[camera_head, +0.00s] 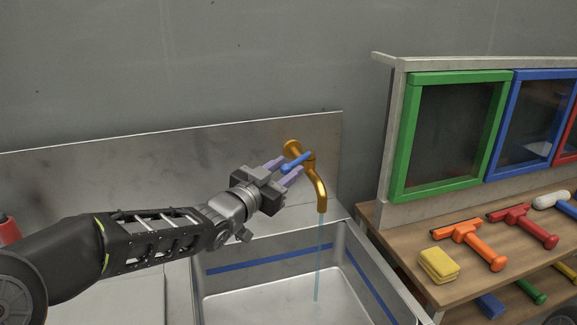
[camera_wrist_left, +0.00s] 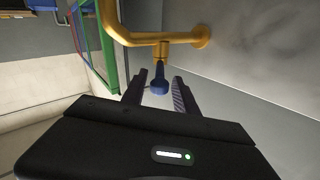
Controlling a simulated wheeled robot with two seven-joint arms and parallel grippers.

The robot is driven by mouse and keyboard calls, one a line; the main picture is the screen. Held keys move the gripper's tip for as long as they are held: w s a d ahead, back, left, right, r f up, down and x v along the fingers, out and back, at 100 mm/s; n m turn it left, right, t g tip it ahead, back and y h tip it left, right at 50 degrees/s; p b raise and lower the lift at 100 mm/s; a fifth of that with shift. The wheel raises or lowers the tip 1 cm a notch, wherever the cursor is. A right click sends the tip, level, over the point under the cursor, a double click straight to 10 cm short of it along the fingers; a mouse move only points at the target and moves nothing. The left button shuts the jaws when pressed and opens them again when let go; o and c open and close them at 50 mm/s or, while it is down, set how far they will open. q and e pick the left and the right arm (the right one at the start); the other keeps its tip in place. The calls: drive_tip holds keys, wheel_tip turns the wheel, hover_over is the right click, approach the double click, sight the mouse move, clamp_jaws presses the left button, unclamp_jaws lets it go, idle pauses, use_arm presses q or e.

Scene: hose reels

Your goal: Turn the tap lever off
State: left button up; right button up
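A brass tap (camera_head: 318,182) sticks out of the metal splashback above a sink. A blue lever (camera_head: 294,163) sits on top of it, pointing left toward my gripper. A thin stream of water (camera_head: 319,258) runs from the spout into the sink. My left gripper (camera_head: 285,171) is open, its two purple fingers on either side of the lever's end. In the left wrist view the blue lever (camera_wrist_left: 160,79) shows between the two open fingertips (camera_wrist_left: 158,88), with the brass tap (camera_wrist_left: 150,38) beyond. Contact with the fingers is not clear. My right gripper is not in view.
The metal sink (camera_head: 270,255) with a blue stripe lies below. At right, a wooden counter (camera_head: 400,243) holds a yellow sponge (camera_head: 438,265), an orange squeegee (camera_head: 480,247) and a red squeegee (camera_head: 528,226). Green-framed (camera_head: 402,140) and blue-framed panes stand behind them. A red object (camera_head: 9,230) is at far left.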

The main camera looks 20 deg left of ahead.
use_arm(q)
drive_tip(key=shift+w+d, duration=0.25)
drive_tip(key=shift+w, duration=0.25)
clamp_jaws()
idle(1.1)
